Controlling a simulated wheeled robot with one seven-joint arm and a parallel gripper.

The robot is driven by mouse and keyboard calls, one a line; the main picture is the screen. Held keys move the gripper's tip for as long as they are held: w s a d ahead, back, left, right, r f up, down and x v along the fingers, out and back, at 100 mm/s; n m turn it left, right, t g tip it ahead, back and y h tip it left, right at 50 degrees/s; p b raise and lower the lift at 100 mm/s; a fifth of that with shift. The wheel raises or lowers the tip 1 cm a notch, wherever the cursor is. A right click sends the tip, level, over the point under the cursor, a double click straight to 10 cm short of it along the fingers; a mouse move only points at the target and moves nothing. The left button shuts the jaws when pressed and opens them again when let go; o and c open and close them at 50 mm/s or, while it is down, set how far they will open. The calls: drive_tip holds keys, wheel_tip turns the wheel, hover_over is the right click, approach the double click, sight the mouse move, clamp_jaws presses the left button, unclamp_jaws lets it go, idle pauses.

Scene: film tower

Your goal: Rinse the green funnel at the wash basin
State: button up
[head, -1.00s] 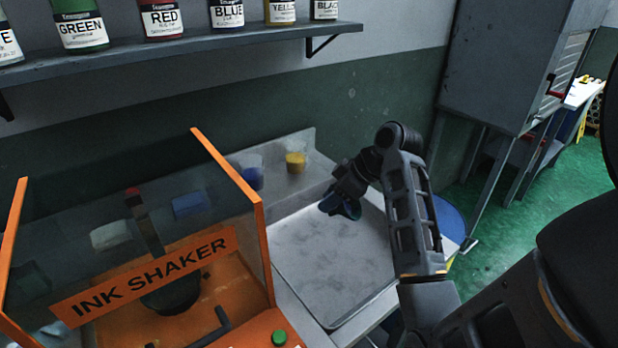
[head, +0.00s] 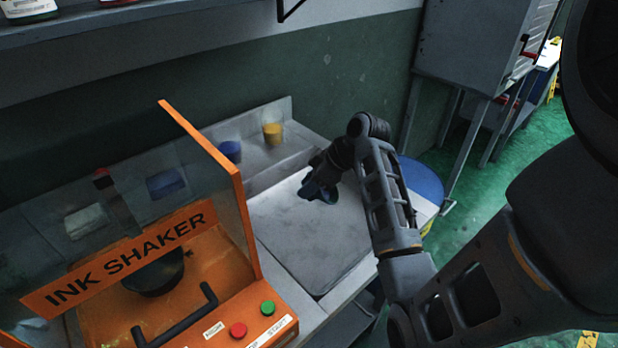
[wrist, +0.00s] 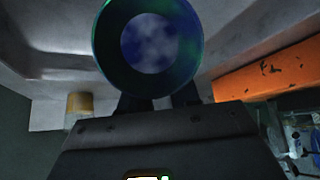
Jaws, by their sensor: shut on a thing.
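My gripper (head: 325,182) is shut on a funnel-like piece (wrist: 150,45), seen mouth-on in the wrist view. Its rim is dark, with green and blue tints, and mottled blue-grey shows through its round opening. In the head view the held funnel (head: 322,193) is small and looks dark blue, hanging above a shallow grey pan (head: 300,258) set in a metal counter. I cannot tell whether the funnel touches the pan. No tap or running water shows, and I cannot tell whether this pan is the wash basin.
An orange ink shaker (head: 150,265) with a clear cover stands left of the pan. Cups of blue ink (head: 229,152) and yellow ink (head: 273,132) stand at the counter's back. A blue drum (head: 422,180) is right of the counter. Green floor is clear further right.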

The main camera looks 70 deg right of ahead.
sight(309, 197)
drive_tip(key=shift+f+b, duration=2.75)
drive_tip(key=shift+f, duration=0.85)
drive_tip(key=shift+r, duration=0.1)
wheel_tip(309, 197, up, 8)
drive_tip(key=p, duration=0.7)
drive_tip(key=shift+r, duration=2.4)
drive_tip(key=shift+r, duration=2)
